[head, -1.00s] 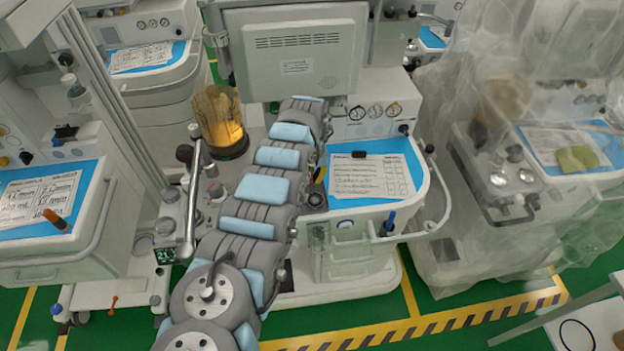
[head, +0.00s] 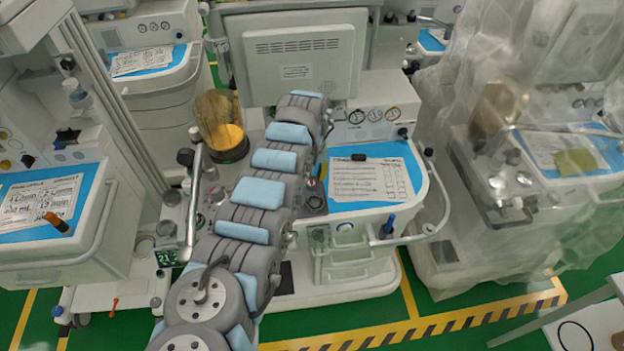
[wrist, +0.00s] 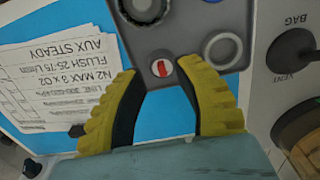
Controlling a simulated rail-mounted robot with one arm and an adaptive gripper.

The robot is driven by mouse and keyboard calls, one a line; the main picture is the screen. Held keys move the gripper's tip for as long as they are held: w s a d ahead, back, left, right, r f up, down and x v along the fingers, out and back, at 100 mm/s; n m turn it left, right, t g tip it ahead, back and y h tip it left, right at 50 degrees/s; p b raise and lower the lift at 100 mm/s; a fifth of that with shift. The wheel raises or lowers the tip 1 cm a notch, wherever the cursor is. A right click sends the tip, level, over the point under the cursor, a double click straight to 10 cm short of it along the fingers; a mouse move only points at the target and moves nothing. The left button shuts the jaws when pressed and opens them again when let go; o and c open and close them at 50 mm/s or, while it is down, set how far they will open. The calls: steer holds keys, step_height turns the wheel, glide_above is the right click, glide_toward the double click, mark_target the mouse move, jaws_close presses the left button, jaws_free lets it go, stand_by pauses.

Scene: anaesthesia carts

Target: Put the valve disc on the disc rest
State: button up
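In the wrist view my gripper (wrist: 158,72) has its two yellow-and-black fingers spread, with nothing seen between them. The tips are over the edge of a grey panel (wrist: 190,18), with a red-and-white arrow mark (wrist: 162,67) between them. A grey-rimmed round fitting (wrist: 222,50) is on the panel, right of the tips. A dark round metal fitting (wrist: 145,10) is cut off by the top edge. I cannot tell which of these, if any, is the valve disc or the disc rest.
A blue work surface with a printed sheet (head: 370,180) lies right of my arm; the sheet also shows in the wrist view (wrist: 60,75). An amber cylinder (head: 220,125) stands left of it. A plastic-covered cart (head: 480,200) is at the right, another cart (head: 60,225) at the left.

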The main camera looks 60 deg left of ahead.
mark_target(312, 186)
step_height(312, 186, up, 9)
steer(key=shift+p, duration=0.35)
stand_by(0.7)
